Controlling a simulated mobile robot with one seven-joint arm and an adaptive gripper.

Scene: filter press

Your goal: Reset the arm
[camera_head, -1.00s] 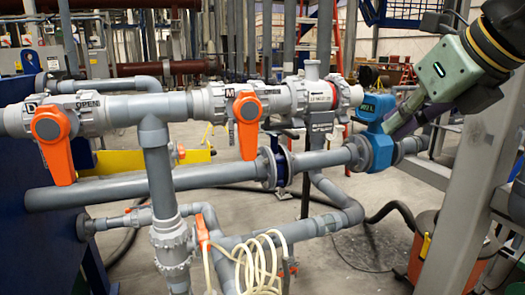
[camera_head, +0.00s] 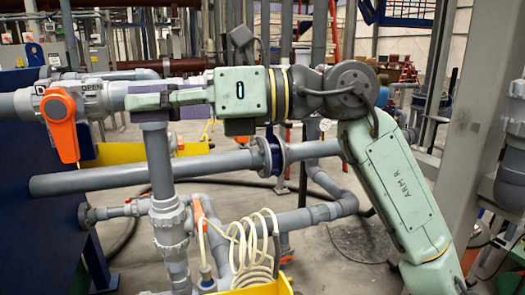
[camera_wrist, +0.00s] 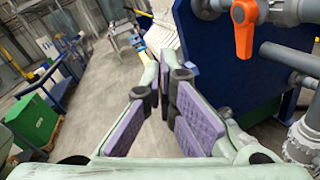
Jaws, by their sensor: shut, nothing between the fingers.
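My gripper (camera_head: 136,98) is in front of the upper grey pipe in the head view, pointing left. My pale green arm (camera_head: 400,195) rises from the lower right and bends left to it. In the wrist view my gripper (camera_wrist: 164,82) shows its purple-padded fingers, shut with nothing between them. The left orange valve handle (camera_head: 62,125) hangs down just left of the fingertips in the head view. It also shows in the wrist view (camera_wrist: 243,30), to the right of the fingers. My arm hides the middle of the upper pipe line and the valves there.
A lower grey pipe (camera_head: 110,178) runs under my gripper. A coiled cream hose (camera_head: 250,245) hangs below. A dark blue panel (camera_head: 35,215) stands at left, a grey post (camera_head: 470,110) at right. Open floor (camera_wrist: 110,90) and a green box (camera_wrist: 32,120) show in the wrist view.

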